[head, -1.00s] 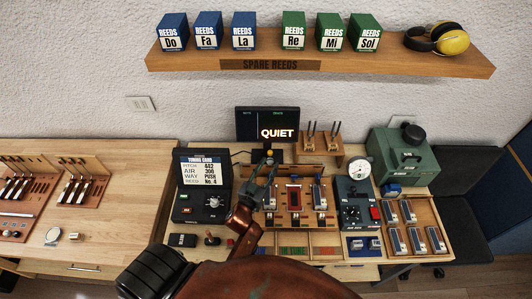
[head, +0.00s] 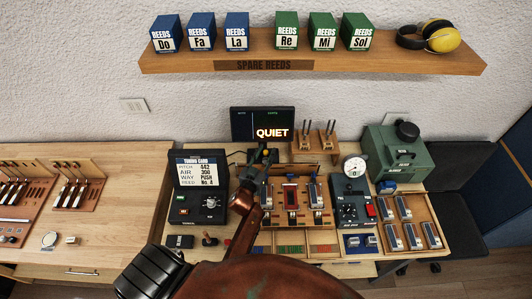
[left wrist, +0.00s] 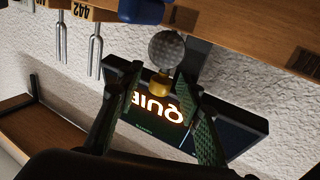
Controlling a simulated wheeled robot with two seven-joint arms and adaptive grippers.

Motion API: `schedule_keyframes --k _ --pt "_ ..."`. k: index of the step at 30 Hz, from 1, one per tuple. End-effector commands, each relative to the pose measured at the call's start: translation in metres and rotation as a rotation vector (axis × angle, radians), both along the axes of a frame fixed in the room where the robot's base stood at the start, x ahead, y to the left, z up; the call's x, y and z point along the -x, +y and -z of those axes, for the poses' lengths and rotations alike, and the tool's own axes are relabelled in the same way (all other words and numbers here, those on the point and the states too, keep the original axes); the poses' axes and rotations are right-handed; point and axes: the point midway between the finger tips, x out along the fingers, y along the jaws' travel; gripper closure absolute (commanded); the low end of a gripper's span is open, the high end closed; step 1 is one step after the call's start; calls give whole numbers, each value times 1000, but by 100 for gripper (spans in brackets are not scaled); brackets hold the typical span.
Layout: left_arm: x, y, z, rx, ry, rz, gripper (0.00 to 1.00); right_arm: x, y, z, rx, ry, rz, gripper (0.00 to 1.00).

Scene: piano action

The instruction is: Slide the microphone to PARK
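The microphone (left wrist: 167,50) shows in the left wrist view as a grey mesh ball with a gold collar, just beyond my fingertips. In the head view only a small yellow part of it (head: 263,146) shows in front of the screen. My left gripper (left wrist: 160,82) is open, with one green-padded finger on each side of the collar; I see no clear contact. In the head view the left gripper (head: 261,160) is at the rear of the bench, below the screen, and hides most of the microphone. No PARK mark is readable. My right gripper is not in view.
The screen (head: 248,125) behind reads QUIET. A tuning card display (head: 199,170) stands left, reed blocks (head: 291,195) sit below, and a gauge box (head: 353,203) and green machine (head: 402,155) stand right.

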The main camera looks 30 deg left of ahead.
Motion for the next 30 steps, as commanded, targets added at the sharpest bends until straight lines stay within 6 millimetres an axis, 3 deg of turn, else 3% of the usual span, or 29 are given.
schedule_keyframes --k 15,30 --pt "0 0 0 -1 0 0 100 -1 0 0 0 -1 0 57" --pt "0 -1 0 -2 0 5 100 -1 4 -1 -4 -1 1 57"
